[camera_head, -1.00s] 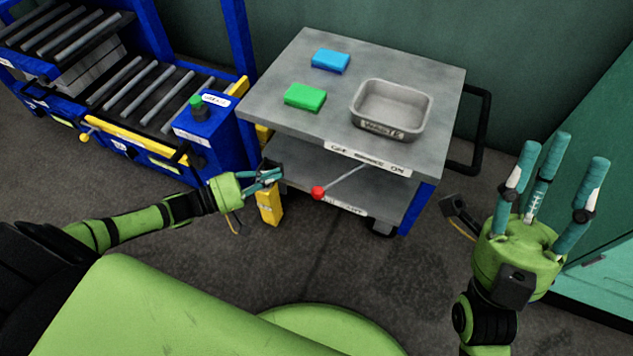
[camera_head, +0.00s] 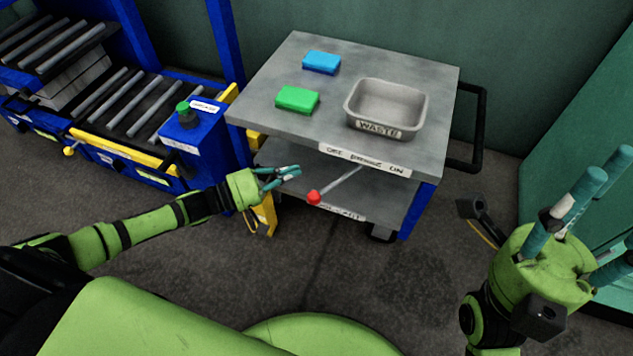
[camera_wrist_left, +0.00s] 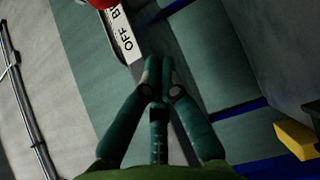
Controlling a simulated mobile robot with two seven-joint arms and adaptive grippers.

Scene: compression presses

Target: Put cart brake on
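The cart (camera_head: 290,61) has a grey top and a lower shelf. A brake lever with a red knob (camera_head: 314,198) slants down and left to the lower shelf's edge, by a partly readable label (camera_head: 340,211). A label reading "ON" (camera_head: 365,160) is on the top's front edge. My left gripper (camera_head: 297,171) is left of and slightly above the knob, apart from it, with fingertips drawn together and nothing between them. In the left wrist view the knob (camera_wrist_left: 102,3) is cut by the top edge, beside an "OFF" label (camera_wrist_left: 122,33). My right gripper (camera_head: 590,215) is open and empty at the right.
A blue block (camera_head: 322,62), a green block (camera_head: 298,99) and a grey waste tray (camera_head: 387,105) stand on the cart. A blue roller conveyor (camera_head: 140,105) with a green-button box (camera_head: 188,117) is at the left. A green cabinet (camera_head: 590,160) is at the right. Floor in front is clear.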

